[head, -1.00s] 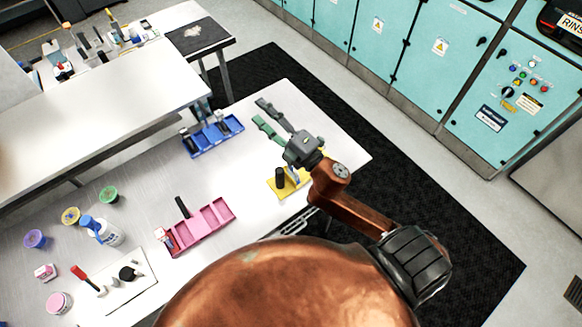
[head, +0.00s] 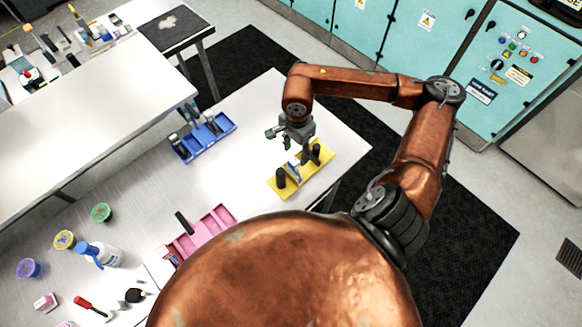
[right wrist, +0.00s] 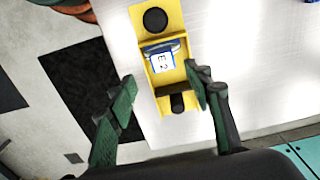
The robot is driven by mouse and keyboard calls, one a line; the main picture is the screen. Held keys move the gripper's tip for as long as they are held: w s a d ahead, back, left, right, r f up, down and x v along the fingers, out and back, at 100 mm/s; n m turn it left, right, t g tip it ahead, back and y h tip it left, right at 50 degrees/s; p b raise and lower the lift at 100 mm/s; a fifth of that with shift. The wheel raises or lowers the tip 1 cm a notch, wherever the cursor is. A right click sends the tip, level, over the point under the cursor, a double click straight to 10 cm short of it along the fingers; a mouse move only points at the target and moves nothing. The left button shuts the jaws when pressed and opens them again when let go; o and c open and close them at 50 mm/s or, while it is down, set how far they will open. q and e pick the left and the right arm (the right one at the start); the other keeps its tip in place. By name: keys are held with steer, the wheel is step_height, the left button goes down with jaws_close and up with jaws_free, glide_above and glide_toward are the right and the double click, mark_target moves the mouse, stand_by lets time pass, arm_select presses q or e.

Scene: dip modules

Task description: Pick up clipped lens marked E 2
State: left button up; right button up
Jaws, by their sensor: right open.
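The clipped lens marked E 2 (right wrist: 163,60) sits in the middle compartment of a yellow tray (right wrist: 167,21). It shows a white label with blue edges, and in the head view it is a small white and blue piece (head: 294,168). The yellow tray also shows in the head view (head: 273,184). My right gripper (right wrist: 165,103) is open and empty. My left gripper is not in view.
Black cylinders stand at both ends of the yellow tray, one (head: 281,178) near and one (head: 316,152) far. A blue tray (head: 221,126) and a pink tray (head: 215,219) stand to the left. The table between the yellow and blue trays is clear.

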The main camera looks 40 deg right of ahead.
mark_target(294, 161)
steer(key=shift+s+f, duration=0.1)
steer(key=shift+f, duration=0.85)
steer(key=f, duration=0.1)
steer(key=f+p, duration=0.1)
steer(key=f, duration=0.1)
steer(key=f+p, duration=0.1)
steer(key=f, duration=0.1)
steer(key=shift+w+a, duration=0.15)
steer(key=shift+w, duration=0.2)
steer(key=shift+f, duration=0.3)
steer(key=shift+c, duration=0.2)
jaws_close()
